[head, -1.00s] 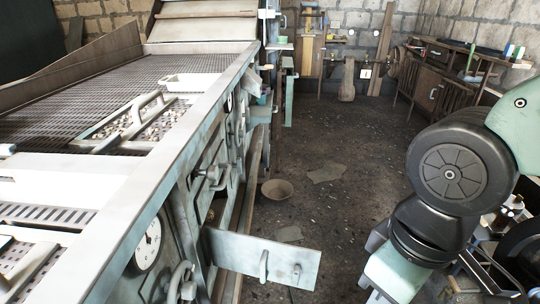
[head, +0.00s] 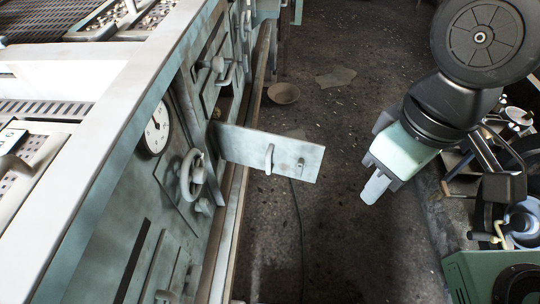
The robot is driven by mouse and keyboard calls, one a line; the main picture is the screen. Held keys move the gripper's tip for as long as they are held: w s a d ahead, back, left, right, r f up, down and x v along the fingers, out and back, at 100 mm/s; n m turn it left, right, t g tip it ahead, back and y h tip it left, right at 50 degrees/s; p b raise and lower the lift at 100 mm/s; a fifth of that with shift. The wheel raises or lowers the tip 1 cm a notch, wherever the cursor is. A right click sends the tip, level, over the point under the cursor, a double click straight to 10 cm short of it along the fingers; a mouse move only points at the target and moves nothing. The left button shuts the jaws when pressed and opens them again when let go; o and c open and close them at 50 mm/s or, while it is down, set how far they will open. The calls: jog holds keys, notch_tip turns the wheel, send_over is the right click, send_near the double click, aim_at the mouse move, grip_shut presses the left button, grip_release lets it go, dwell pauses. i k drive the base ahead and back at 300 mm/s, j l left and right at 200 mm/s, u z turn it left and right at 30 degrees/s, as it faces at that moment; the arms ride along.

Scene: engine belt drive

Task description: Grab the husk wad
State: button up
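A small brown lump (head: 216,113), possibly the husk wad, shows at the opening in the machine's side, just behind the hinge edge of the open door. It is small and partly hidden, so I cannot be sure what it is. The pale green metal door (head: 245,149) stands swung out from the machine, with a handle on its face. My gripper (head: 375,188) hangs over the floor to the right of the door, pointing down and left, apart from everything. Its fingers appear as one pale shape, so their opening is unclear.
The long machine (head: 105,195) fills the left, with a dial gauge (head: 157,128) and a handwheel (head: 192,174) on its side. A shallow bowl (head: 284,93) lies on the floor beyond the door. Green equipment (head: 490,275) stands at lower right. The floor between is mostly clear.

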aim_at(216, 112)
jog(key=i+l+u, duration=0.45)
jog(key=i, duration=0.3)
jog(key=i+l+u, duration=0.5)
jog(key=i+l, duration=0.1)
jog(key=i, duration=0.1)
